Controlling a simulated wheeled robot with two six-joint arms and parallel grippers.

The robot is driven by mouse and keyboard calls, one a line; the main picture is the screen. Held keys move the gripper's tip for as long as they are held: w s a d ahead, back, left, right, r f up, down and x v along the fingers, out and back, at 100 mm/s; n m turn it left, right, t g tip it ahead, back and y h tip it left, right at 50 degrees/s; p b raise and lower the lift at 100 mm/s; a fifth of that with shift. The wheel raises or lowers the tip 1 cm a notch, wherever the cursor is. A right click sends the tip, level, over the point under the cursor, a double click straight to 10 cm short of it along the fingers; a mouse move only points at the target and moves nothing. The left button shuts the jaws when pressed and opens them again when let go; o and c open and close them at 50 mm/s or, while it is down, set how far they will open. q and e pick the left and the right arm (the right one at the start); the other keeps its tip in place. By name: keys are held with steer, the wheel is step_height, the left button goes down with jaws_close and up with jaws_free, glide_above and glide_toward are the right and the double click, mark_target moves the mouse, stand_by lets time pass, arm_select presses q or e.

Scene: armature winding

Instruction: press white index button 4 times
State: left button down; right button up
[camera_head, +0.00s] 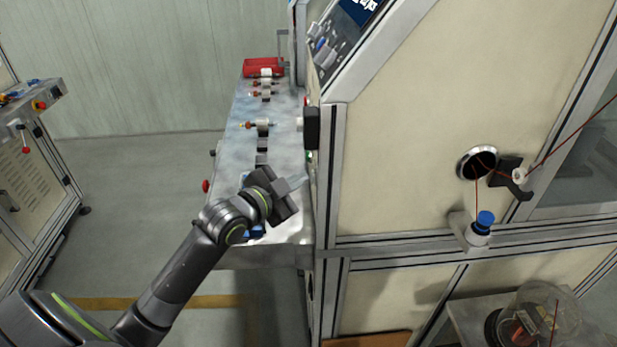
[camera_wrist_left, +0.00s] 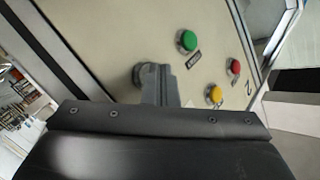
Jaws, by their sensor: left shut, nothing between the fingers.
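My left gripper (camera_head: 300,183) is shut and empty, low beside the left side of the machine cabinet. In the left wrist view its closed fingers (camera_wrist_left: 160,86) point at a cream panel. A round grey piece (camera_wrist_left: 148,74) shows partly behind the fingertips. I cannot tell whether it is the white index button, or whether the fingers touch it. No plainly white button shows. On the same panel are a green button (camera_wrist_left: 187,41), a red button (camera_wrist_left: 233,67) and a yellow button (camera_wrist_left: 214,95). My right gripper is not in view.
The metal worktable (camera_head: 283,155) runs along the cabinet, with small fixtures and a red box (camera_head: 263,67) at its far end. The cabinet (camera_head: 400,130) blocks the right. A second machine (camera_head: 38,150) stands at far left. The floor between is clear.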

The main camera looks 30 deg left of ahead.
arm_select(q)
steer(key=shift+a, duration=0.1)
steer(key=shift+s+a+p, duration=0.3)
steer(key=shift+s+a, duration=0.2)
steer(key=shift+a, duration=0.1)
steer(key=shift+w+d, duration=0.15)
stand_by(0.3)
steer(key=shift+w+d, duration=0.1)
steer(key=shift+d, duration=0.1)
steer(key=shift+w+d, duration=0.25)
steer(key=shift+d, duration=0.15)
stand_by(0.7)
steer(key=shift+s+a, duration=0.1)
steer(key=shift+a, duration=0.05)
stand_by(0.3)
steer(key=shift+s+a, duration=0.4)
steer(key=shift+a, duration=0.2)
